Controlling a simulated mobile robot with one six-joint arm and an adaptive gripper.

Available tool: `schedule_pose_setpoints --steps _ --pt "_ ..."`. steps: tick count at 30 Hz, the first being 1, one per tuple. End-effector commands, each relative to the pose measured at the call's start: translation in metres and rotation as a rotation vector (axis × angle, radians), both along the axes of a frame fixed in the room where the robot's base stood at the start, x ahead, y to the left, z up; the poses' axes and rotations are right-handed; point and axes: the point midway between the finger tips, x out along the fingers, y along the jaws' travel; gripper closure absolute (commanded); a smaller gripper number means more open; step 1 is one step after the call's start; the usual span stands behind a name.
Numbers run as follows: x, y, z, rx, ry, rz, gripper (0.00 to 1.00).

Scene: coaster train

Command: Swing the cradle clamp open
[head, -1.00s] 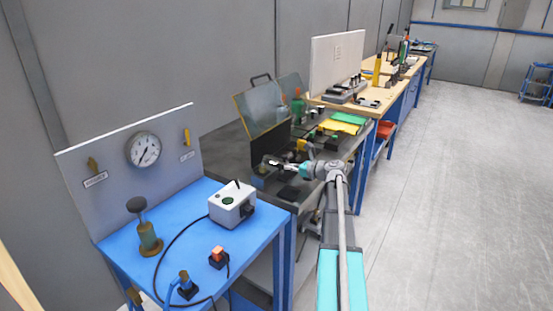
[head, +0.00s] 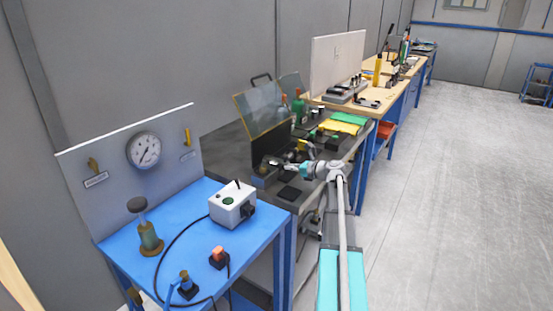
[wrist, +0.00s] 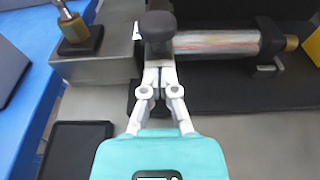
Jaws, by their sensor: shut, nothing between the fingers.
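My gripper (wrist: 160,68) is shut and empty, its two fingertips together right by a black round knob (wrist: 158,27) in the wrist view. I cannot tell whether the fingertips touch the knob. The knob stands at the left end of a clear, streaked cylinder (wrist: 215,42) that lies on a dark base (wrist: 235,92). The cylinder has a brass fitting at its right end. Whether the knob belongs to the cradle clamp is unclear, and the clamp's hinge is not visible. In the head view my gripper (head: 273,162) reaches left over the dark bench, where the details are too small to read.
A metal block (wrist: 95,60) with a brass fitting (wrist: 72,27) sits left of the knob, and a black pad (wrist: 75,148) lies nearer. A clear shield (head: 265,108) stands raised behind. The blue table (head: 190,225) with a white box (head: 232,205) is at left.

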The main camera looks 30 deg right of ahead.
Motion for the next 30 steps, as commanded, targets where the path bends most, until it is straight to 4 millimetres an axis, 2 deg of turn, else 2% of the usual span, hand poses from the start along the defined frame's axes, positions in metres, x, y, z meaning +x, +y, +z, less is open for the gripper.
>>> schedule_pose_setpoints --steps 30 --pt "0.005 0.002 0.036 0.001 -0.001 -0.001 1.0"
